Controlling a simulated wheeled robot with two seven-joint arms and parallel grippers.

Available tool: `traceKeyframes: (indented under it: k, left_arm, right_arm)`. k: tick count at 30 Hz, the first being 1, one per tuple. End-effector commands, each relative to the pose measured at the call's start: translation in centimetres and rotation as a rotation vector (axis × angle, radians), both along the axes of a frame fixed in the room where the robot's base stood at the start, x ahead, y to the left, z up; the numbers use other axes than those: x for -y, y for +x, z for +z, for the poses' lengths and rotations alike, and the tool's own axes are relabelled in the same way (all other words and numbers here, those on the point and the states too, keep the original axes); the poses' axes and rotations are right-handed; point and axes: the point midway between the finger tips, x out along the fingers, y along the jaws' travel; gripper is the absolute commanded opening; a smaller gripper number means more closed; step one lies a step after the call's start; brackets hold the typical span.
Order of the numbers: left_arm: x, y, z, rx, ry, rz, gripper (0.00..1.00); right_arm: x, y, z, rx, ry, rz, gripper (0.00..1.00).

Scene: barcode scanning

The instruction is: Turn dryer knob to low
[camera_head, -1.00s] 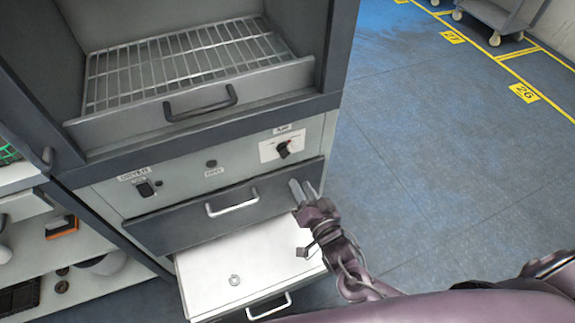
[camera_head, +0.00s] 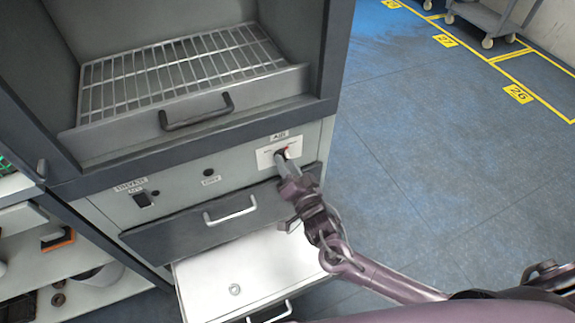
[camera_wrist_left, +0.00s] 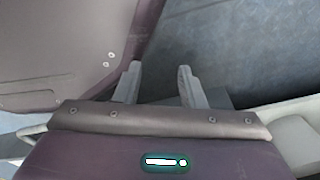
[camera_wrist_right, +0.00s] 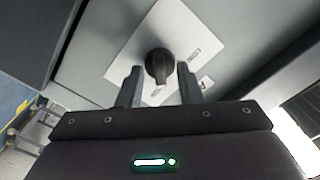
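The dryer knob (camera_wrist_right: 159,65) is a black rotary knob on a white label plate (camera_wrist_right: 185,30), set in the grey control panel. In the head view the plate (camera_head: 267,158) shows at the panel's right end, with the knob mostly hidden by my right gripper. My right gripper (camera_head: 284,165) is at the knob. In the right wrist view its fingers (camera_wrist_right: 158,85) are open, one on each side of the knob, with a gap to it. My left gripper (camera_wrist_left: 157,88) shows in the left wrist view, fingers apart and empty, away from the panel.
A black switch (camera_head: 143,199) and a small round button (camera_head: 208,172) sit left on the panel. Below is a drawer with a silver handle (camera_head: 231,210), above a protruding white drawer (camera_head: 215,275). The dryer chamber holds a wire rack (camera_head: 180,75).

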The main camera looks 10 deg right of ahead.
Motion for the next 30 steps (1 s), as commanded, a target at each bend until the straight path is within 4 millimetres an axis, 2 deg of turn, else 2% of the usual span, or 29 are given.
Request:
traceKeyframes:
  k: [1, 9, 23, 30]
  left_arm:
    - [0.0, 0.0, 0.0, 0.000, 0.000, 0.000, 0.36]
    - [0.0, 0.0, 0.0, 0.000, 0.000, 0.000, 0.36]
    - [-0.1, -0.2, 0.3, 0.002, 0.000, 0.000, 0.36]
    - [-0.4, -2.2, 0.1, -0.009, 0.002, -0.004, 0.36]
  right_arm:
    - [0.0, 0.0, 0.0, 0.000, 0.000, 0.000, 0.33]
    - [0.0, 0.0, 0.0, 0.000, 0.000, 0.000, 0.00]
    - [0.1, -0.1, 0.0, 0.012, -0.071, -0.001, 0.00]
    - [0.1, -0.1, 0.1, 0.044, -0.239, -0.001, 0.00]
